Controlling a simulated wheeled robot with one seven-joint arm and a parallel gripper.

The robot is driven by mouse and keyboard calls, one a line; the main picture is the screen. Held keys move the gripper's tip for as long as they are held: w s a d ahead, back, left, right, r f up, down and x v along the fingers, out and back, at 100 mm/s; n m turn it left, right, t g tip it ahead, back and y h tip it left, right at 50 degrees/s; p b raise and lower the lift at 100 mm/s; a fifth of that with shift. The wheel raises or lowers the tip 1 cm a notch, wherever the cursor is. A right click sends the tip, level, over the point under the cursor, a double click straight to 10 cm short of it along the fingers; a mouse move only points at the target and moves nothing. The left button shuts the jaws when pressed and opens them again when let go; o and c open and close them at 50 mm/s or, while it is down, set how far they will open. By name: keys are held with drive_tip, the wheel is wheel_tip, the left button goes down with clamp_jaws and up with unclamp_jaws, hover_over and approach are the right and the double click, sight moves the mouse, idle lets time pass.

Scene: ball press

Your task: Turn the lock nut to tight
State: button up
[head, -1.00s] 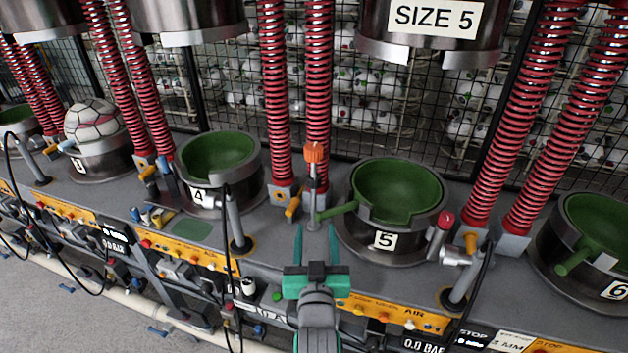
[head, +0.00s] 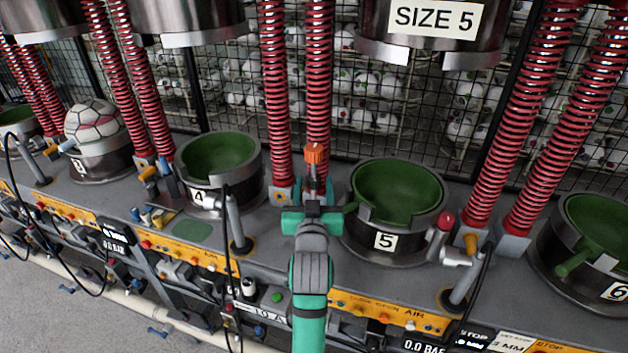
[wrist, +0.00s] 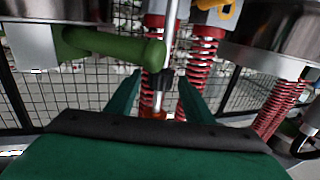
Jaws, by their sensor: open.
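An orange block-like head (head: 315,154), which looks like the lock nut, tops a thin upright rod beside the size 5 mould. My gripper (head: 315,190) is at this rod, just below the orange head in the head view, and hides the rod's lower part. In the wrist view, the two green fingers of my gripper (wrist: 159,76) are apart. The grey rod (wrist: 168,45) runs between them, and the orange head (wrist: 153,117) shows low, near the palm edge. I cannot tell whether either finger touches the rod.
The size 5 mould (head: 447,215) stands close on the right, its green handle (wrist: 115,46) beside the rod in the wrist view. Mould 4 (head: 256,188) stands to the left. Red springs (head: 272,90) rise behind. A red-capped post (head: 440,235) stands farther right.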

drive_tip(key=shift+w, duration=1.2)
drive_tip(key=c, duration=1.1)
drive_tip(key=shift+o, duration=0.3)
drive_tip(key=shift+m+h, duration=0.4)
drive_tip(key=shift+h, duration=0.2)
drive_tip(key=shift+a+m+g+h, duration=0.15)
drive_tip(key=shift+m+g+h, duration=0.15)
drive_tip(key=shift+m+h, duration=0.95)
drive_tip(key=shift+m+g+h, duration=0.4)
drive_tip(key=shift+m+h, duration=0.2)
drive_tip(key=shift+h, duration=0.6)
drive_tip(key=shift+m+g+h, duration=0.4)
drive_tip(key=shift+m+h, duration=0.15)
drive_tip(key=shift+h, duration=0.6)
drive_tip(key=shift+m+g+h, duration=0.3)
drive_tip(key=shift+h, duration=0.1)
